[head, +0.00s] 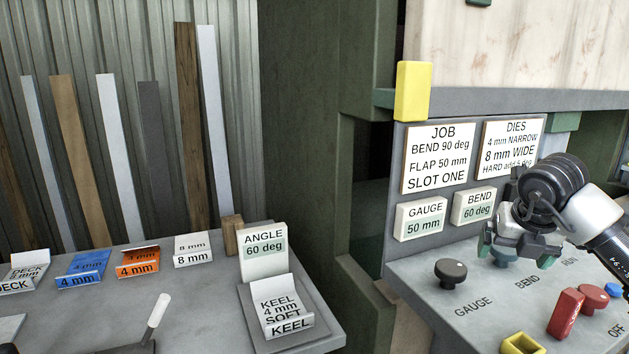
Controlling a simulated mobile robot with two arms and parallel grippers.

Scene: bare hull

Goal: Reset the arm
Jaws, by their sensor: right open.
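My right arm (597,218) comes in from the right edge over the control panel (420,300). Its gripper (517,248) is open, with the two fingertips apart and pointing down and toward the panel. Nothing shows held between the fingers. My left gripper is not in view.
A black GAUGE knob (450,272), a red lever (565,313), a red knob (593,297) and a yellow block (521,344) are on the panel. Display plates (420,217) stand behind. A bench (205,280) with labelled pieces lies left, beyond a gap.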

